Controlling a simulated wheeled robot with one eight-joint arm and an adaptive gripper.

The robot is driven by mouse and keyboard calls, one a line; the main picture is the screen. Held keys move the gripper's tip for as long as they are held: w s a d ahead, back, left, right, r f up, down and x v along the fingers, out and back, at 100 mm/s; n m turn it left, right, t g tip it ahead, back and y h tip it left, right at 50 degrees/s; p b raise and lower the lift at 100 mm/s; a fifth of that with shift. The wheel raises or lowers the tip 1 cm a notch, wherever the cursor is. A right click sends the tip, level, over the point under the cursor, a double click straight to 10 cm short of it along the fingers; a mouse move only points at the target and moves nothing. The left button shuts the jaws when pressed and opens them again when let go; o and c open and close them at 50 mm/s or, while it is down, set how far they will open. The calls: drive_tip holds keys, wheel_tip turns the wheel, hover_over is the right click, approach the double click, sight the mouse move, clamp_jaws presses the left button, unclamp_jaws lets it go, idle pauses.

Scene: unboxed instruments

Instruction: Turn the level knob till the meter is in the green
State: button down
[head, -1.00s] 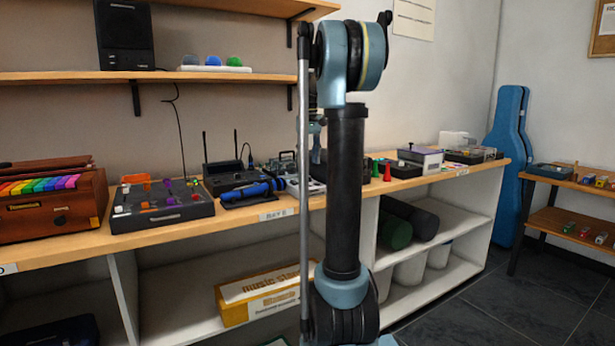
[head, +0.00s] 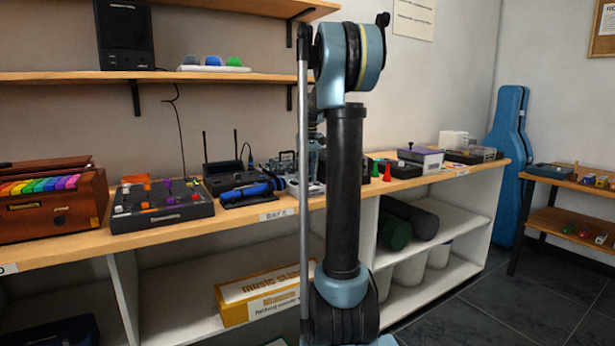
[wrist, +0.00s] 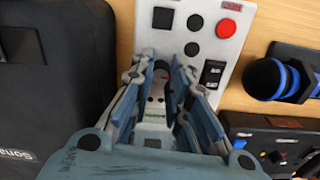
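In the wrist view a white instrument panel (wrist: 222,62) lies under my gripper (wrist: 164,65). It carries a red button (wrist: 226,28), several dark round controls and a black rocker switch (wrist: 213,72). A small dark knob with a red edge (wrist: 162,73) shows between my fingertips; I cannot tell whether they touch it. My fingers are apart, one on each side of it. A pale strip between the fingers has small marks and a greenish tint, and no meter reading can be made out. In the head view my arm hides most of the panel and gripper.
A black case (wrist: 50,80) lies left of the panel in the wrist view. A blue and black cylinder (wrist: 275,78) and a dark box (wrist: 275,135) are close on its right. In the head view, a mixer-like box (head: 160,205) and red pegs (head: 387,173) share the counter.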

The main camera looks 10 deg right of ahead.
idle(0.4)
drive_tip(key=m, duration=0.4)
drive_tip(key=shift+m, duration=2.3)
drive_tip(key=c, duration=1.5)
unclamp_jaws()
drive_tip(key=shift+r, duration=0.15)
